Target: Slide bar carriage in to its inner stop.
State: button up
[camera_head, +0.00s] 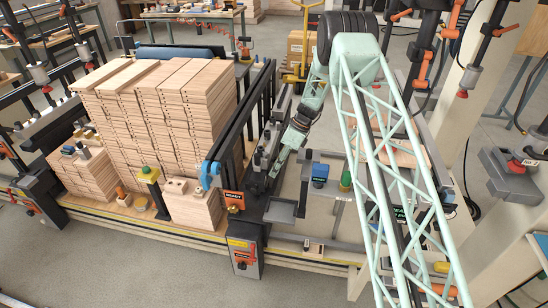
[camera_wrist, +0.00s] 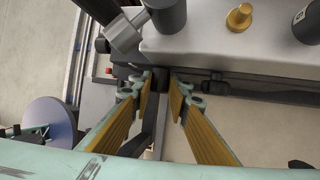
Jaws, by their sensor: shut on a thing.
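My gripper (camera_head: 273,176) reaches down beside the tall black rails, over the dark machine part in the middle of the bench. In the wrist view my gripper (camera_wrist: 161,84) has its two yellow-padded fingers closed around a narrow dark handle (camera_wrist: 159,88). The handle stands at the edge of a light grey block (camera_wrist: 215,48) carrying dark cylinders and a brass knob (camera_wrist: 239,17). This block looks like the bar carriage, but I cannot tell for sure. The inner stop cannot be made out, and in the head view my arm hides part of the handle.
Stacked wooden boards (camera_head: 155,100) fill the bench to the left. A black rail frame with a blue disc (camera_head: 209,174) stands close by. A control box (camera_head: 244,255) hangs in front.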

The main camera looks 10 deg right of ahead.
jog(key=shift+w+d, duration=0.25)
jog(key=shift+w, duration=0.35)
jog(key=shift+w+d, duration=0.25)
jog(key=shift+w, duration=0.5)
jog(key=shift+w+d, duration=0.3)
jog(key=shift+w, duration=0.35)
jog(key=o, duration=0.9)
jog(key=shift+r, duration=0.1)
jog(key=shift+p+v, duration=1.25)
jog(key=shift+v, duration=1.7)
